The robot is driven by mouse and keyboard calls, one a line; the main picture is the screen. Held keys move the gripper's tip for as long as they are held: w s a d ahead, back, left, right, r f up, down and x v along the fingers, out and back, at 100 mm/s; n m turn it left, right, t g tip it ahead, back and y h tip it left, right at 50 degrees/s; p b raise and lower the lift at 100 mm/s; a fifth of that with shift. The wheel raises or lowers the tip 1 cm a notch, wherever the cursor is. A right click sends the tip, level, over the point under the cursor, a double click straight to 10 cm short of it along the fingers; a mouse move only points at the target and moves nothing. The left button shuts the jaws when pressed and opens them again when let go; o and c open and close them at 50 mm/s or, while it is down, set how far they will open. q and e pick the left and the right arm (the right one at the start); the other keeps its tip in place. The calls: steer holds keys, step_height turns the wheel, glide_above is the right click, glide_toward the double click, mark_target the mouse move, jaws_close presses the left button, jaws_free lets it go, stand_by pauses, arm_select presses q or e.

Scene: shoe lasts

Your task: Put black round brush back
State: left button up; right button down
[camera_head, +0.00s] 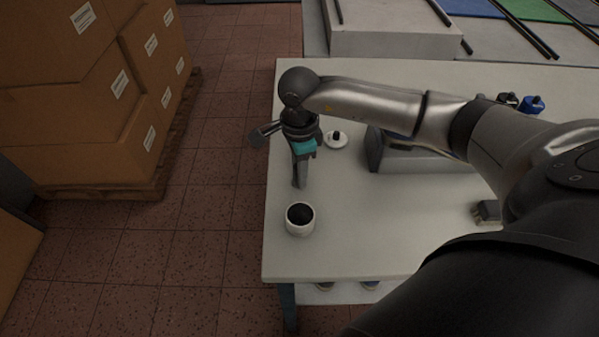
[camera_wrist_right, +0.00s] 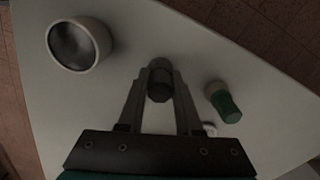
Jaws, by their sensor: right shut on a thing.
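My right gripper (camera_head: 298,180) points down over the left part of the white table in the head view. In the right wrist view, its fingers (camera_wrist_right: 160,90) are shut on a dark round piece, which I take to be the black round brush (camera_wrist_right: 158,88). The fingers hide part of it, and I cannot tell whether it touches the table. A white round pot with a dark inside (camera_head: 300,218) stands on the table just nearer than the gripper; it also shows at the upper left of the right wrist view (camera_wrist_right: 78,45). My left gripper is not in view.
A small white round piece with a black knob (camera_head: 337,140) and a grey box (camera_head: 425,158) stand on the table (camera_head: 350,240). A green-and-grey cylinder (camera_wrist_right: 223,102) is right of the fingers in the wrist view. Cardboard boxes (camera_head: 75,90) stand left.

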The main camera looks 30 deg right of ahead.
steer(key=shift+f, duration=0.45)
steer(key=c, duration=0.6)
jaws_free()
steer(key=shift+r, duration=0.1)
step_height(320, 180, up, 12)
steer(key=shift+p, duration=0.55)
